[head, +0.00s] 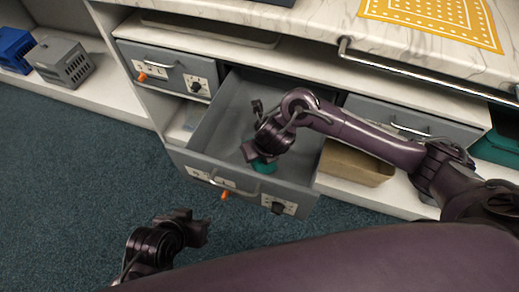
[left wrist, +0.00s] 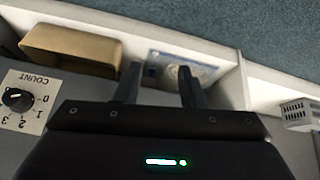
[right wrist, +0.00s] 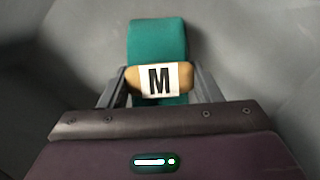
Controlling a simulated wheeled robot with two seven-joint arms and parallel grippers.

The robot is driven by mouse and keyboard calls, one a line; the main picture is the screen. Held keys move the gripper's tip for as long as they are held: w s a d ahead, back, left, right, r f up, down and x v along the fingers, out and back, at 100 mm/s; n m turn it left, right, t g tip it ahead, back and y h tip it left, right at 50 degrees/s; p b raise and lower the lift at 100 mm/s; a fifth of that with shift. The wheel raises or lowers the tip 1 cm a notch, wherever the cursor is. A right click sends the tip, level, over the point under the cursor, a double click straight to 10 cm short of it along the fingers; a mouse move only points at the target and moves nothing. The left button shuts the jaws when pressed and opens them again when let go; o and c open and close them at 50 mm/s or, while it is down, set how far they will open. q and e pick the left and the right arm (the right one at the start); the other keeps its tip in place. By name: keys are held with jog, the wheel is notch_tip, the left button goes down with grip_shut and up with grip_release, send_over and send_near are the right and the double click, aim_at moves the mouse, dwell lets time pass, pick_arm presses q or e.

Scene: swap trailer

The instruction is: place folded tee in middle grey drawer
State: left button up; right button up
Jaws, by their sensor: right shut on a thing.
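The folded tee is a teal bundle with a tan band and a white "M" label (right wrist: 160,80). Its teal edge (head: 264,166) shows in the head view, low inside the open middle grey drawer (head: 235,105), near the front panel. My right gripper (head: 257,153) reaches into the drawer from the right and is shut on the tee; its fingers (right wrist: 160,88) flank the band in the right wrist view. Whether the tee touches the drawer floor is unclear. My left gripper (head: 201,231) is outside, in front of the drawer, with its fingers (left wrist: 160,80) apart and empty.
Closed grey drawers sit left (head: 170,70) and right (head: 410,122) of the open one. A tan bin (head: 355,164) stands on the shelf below. A grey basket (head: 62,62) and blue basket (head: 15,48) are far left. The marble counter with a rail (head: 420,78) overhangs behind.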

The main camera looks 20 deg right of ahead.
jog(key=o, duration=1)
pick_arm(q)
jog(key=shift+w, duration=0.15)
pick_arm(e)
jog(key=shift+o, duration=0.2)
pick_arm(q)
jog(key=s+a+r+n+g+y+p, duration=0.1)
jog(key=s+a+r+g+y+p, duration=0.15)
jog(key=a+p, duration=0.35)
pick_arm(e)
jog(key=v, duration=0.9)
jog(key=shift+w+r, duration=0.2)
jog(key=shift+s+r+p, duration=0.3)
jog(key=shift+r+p, duration=0.05)
jog(key=shift+r, duration=0.05)
pick_arm(q)
notch_tip(320, 180, down, 7)
jog(key=a+g+p, duration=0.1)
jog(key=shift+a+n+p, duration=0.3)
pick_arm(e)
jog(key=shift+v, duration=1)
pick_arm(q)
jog(key=shift+r+g, duration=0.1)
jog(key=shift+g, duration=0.15)
pick_arm(e)
jog(key=shift+f, duration=0.1)
